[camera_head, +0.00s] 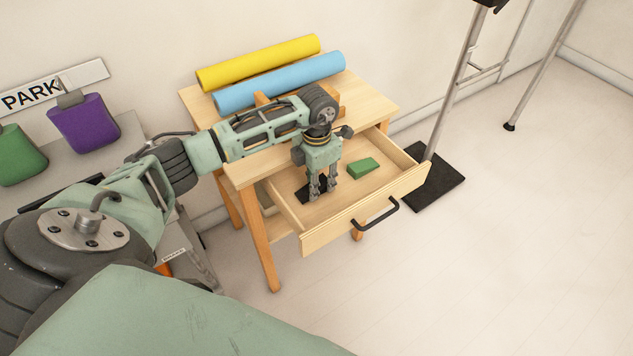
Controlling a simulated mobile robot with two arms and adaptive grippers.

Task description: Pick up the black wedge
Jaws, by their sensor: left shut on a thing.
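The black wedge (303,196) is inside the open wooden drawer (345,223), at its left side. My left gripper (318,194) reaches straight down into the drawer from above and is shut on the black wedge. The fingers cover part of the wedge, and I cannot tell if it is lifted off the drawer floor. A green wedge (362,168) lies in the drawer to the right of the gripper, apart from it. My right gripper is not in view.
A yellow roll (258,63) and a blue roll (279,82) lie on the wooden table (368,103) behind my arm. The drawer front has a black handle (378,214). A stand with a black base (434,184) is at right. Floor at right front is clear.

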